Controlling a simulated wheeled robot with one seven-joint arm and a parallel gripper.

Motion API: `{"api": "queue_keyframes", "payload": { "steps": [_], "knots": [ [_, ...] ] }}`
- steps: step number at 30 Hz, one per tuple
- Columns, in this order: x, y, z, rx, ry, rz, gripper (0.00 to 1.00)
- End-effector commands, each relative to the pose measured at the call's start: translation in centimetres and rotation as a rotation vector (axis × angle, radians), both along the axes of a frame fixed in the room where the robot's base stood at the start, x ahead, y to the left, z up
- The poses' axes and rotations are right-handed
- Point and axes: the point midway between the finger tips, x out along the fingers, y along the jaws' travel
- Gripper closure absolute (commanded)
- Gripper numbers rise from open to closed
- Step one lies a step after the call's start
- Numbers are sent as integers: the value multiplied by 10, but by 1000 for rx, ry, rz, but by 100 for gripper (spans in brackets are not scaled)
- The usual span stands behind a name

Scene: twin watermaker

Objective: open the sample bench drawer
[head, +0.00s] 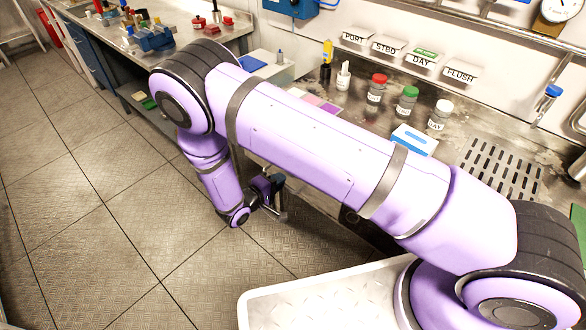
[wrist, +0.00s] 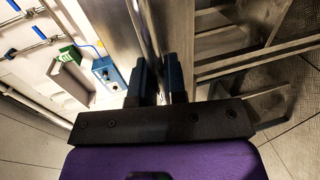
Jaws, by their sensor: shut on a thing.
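The sample bench (head: 464,107) is a worn steel counter along the wall on the right of the head view. My purple arm crosses in front of it and hides most of its front, including the drawer face. My gripper (head: 279,196) is low at the bench front in the head view. In the wrist view, the two dark fingers of my gripper (wrist: 159,82) stand close together at the steel bench front, shut on what seems to be the drawer handle. The handle is mostly hidden between the fingers. I cannot tell how far the drawer is open.
Sample bottles with red (head: 376,88), green (head: 407,101) and white (head: 439,114) caps stand on the bench. A blue-and-white box (head: 414,139) sits near its front edge. A pale tray (head: 320,297) is at the bottom. Tiled floor (head: 90,220) to the left is clear.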

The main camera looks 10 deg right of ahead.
Motion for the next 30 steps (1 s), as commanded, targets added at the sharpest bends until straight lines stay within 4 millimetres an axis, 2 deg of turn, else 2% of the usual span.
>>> {"api": "queue_keyframes", "payload": {
  "steps": [3, 10, 26, 27, 29, 30],
  "knots": [
    [-13, 19, -1, 1, 2, 3, 100],
    [-28, 38, -1, 0, 0, 0, 100],
    [-33, 44, -1, 0, 2, -1, 100],
    [-33, 44, -1, 0, 2, -1, 78],
    [-32, 44, 0, 0, 2, -1, 65],
    [-32, 44, 0, 0, 2, -1, 64]
  ]
}}
